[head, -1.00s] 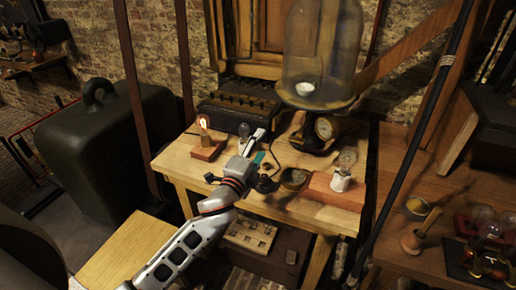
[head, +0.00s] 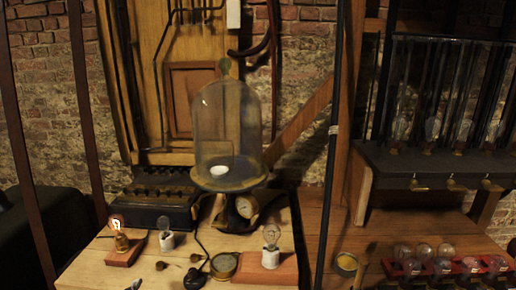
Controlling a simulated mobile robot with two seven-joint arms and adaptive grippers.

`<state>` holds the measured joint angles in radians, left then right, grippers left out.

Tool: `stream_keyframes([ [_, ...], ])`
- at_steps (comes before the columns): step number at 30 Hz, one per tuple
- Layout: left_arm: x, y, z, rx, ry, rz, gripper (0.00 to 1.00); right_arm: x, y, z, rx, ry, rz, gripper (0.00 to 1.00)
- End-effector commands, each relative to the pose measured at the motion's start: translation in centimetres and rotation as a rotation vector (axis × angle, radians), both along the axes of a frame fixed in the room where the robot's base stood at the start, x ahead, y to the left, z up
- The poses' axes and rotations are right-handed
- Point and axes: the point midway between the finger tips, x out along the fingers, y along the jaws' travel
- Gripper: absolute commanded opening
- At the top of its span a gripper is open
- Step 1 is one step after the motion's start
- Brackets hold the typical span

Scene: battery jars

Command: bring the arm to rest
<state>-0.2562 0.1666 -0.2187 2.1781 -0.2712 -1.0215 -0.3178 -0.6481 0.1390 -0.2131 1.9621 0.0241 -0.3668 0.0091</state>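Neither of my grippers nor an arm shows clearly in the head view. A lit bulb (head: 117,222) stands upright on a wooden block (head: 124,250) at the left of the wooden table (head: 85,270). A clear unlit bulb (head: 164,223) stands upright over a white base (head: 166,242) to its right. Another clear bulb (head: 271,236) stands over a white base (head: 270,259) on a reddish block (head: 284,274). A small pale thing at the bottom edge, left of centre, is cut off and too small to tell.
A glass bell jar (head: 229,120) with a gauge (head: 246,206) stands at the back of the table. A dark ribbed box (head: 160,200) is beside it. A round brass dish (head: 223,265) lies in front. Shelves with several bulbs (head: 432,128) and a red bulb rack (head: 450,267) stand right.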

Motion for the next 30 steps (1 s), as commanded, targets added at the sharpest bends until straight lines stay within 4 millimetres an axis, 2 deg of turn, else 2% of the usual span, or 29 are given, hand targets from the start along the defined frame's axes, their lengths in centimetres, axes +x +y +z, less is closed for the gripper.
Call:
stream_keyframes([
  [1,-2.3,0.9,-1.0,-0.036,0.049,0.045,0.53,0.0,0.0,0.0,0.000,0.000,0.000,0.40],
  [6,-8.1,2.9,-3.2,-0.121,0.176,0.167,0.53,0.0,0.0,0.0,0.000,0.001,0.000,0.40],
  [19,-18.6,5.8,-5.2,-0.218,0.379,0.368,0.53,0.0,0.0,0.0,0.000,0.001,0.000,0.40],
  [30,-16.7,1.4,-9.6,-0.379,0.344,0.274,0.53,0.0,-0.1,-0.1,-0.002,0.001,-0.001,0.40],
])
